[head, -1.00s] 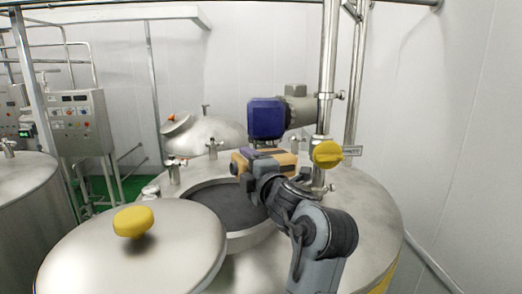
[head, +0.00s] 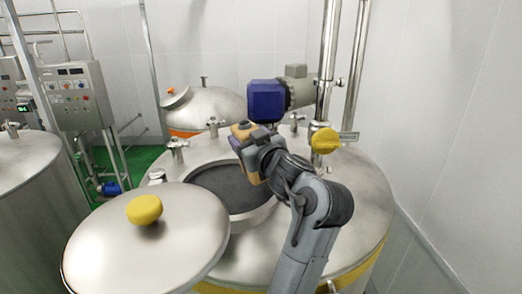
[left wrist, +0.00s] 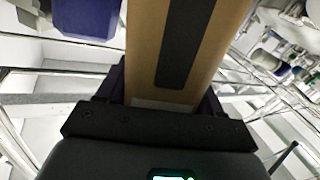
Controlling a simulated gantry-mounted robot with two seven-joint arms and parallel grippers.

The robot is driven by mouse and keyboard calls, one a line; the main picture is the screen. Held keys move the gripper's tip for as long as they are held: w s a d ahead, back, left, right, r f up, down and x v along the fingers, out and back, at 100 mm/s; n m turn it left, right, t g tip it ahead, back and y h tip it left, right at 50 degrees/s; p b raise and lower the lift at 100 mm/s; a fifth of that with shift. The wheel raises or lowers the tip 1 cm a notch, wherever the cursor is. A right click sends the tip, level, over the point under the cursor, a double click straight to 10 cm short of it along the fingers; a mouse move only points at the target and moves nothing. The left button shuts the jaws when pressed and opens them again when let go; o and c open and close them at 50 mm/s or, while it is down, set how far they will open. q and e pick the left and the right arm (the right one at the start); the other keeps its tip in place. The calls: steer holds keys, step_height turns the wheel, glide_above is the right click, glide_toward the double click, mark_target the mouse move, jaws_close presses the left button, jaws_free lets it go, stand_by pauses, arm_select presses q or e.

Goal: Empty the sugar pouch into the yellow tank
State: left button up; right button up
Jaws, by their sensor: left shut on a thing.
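The tank with the yellow band (head: 357,268) stands in front of me with its round hatch open. Its dark inside (head: 228,186) shows. The steel lid (head: 105,245) with a yellow knob (head: 145,209) is swung to the front left. My left gripper (head: 247,150) is over the far right part of the opening, shut on the tan sugar pouch (head: 240,129). The gripper and arm partly hide the pouch. In the left wrist view the pouch (left wrist: 142,45) has a dark stripe and sits between the fingers. No sugar stream is visible. My right gripper is out of view.
A blue motor (head: 266,101) and a vertical steel pipe (head: 328,70) stand just behind and right of the gripper. A yellow valve handle (head: 325,141) is to its right. Another tank with an orange band (head: 186,133) is behind. A control panel (head: 75,98) is at left.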

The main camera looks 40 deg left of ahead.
arm_select(q)
steer(key=shift+r+m, duration=0.25)
steer(key=shift+m, duration=0.95)
